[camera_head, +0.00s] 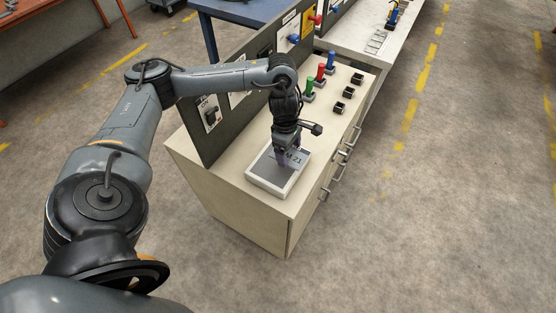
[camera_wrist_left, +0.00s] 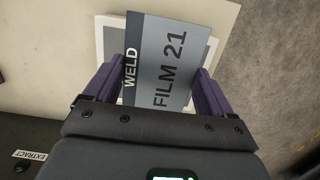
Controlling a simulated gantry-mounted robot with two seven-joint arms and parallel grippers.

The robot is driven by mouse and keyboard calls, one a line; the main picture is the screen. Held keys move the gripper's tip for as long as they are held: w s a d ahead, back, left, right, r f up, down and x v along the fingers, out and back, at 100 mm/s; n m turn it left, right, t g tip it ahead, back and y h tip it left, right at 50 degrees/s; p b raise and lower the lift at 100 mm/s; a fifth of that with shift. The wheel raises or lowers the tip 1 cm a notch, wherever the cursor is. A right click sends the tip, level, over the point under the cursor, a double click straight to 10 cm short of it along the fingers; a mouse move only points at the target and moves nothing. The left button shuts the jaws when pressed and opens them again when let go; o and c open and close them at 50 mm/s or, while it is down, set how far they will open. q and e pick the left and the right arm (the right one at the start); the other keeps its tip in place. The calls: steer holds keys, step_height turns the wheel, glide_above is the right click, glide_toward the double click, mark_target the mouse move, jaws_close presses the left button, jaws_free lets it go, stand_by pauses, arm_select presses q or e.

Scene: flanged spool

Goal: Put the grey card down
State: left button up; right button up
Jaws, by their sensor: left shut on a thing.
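The grey card (camera_wrist_left: 158,50), printed "WELD" and "FILM 21", is between the two purple fingers of my left gripper (camera_wrist_left: 154,74), which is shut on its side edges. In the head view the card (camera_head: 293,158) shows partly behind the gripper (camera_head: 284,157). It is over a shallow white-rimmed tray (camera_head: 270,188) on the cabinet top. The tray's white rim (camera_wrist_left: 212,48) also shows around the card in the left wrist view. The card looks turned slightly against the tray. I cannot tell whether it touches the tray floor. My right gripper is not in view.
The beige cabinet (camera_head: 230,195) has a dark upright panel (camera_head: 215,140) along its left side. Green (camera_head: 309,88), red (camera_head: 321,73) and blue (camera_head: 331,60) handled items and several black blocks (camera_head: 348,93) stand farther back. The cabinet top is clear around the tray.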

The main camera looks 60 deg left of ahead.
arm_select(q)
steer(key=a+f, duration=0.1)
steer(key=s+a, duration=0.1)
steer(key=a+f, duration=0.1)
steer(key=shift+s+a+f, duration=0.3)
steer(key=shift+s+a, duration=0.1)
steer(key=shift+f+b, duration=0.3)
steer(key=shift+f, duration=1.65)
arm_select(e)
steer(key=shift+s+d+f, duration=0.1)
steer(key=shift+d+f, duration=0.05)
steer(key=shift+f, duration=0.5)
arm_select(q)
steer(key=shift+f, duration=0.1)
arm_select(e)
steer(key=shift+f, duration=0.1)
arm_select(q)
steer(key=o, duration=0.9)
steer(key=shift+f, duration=0.1)
steer(key=shift+c, duration=0.2)
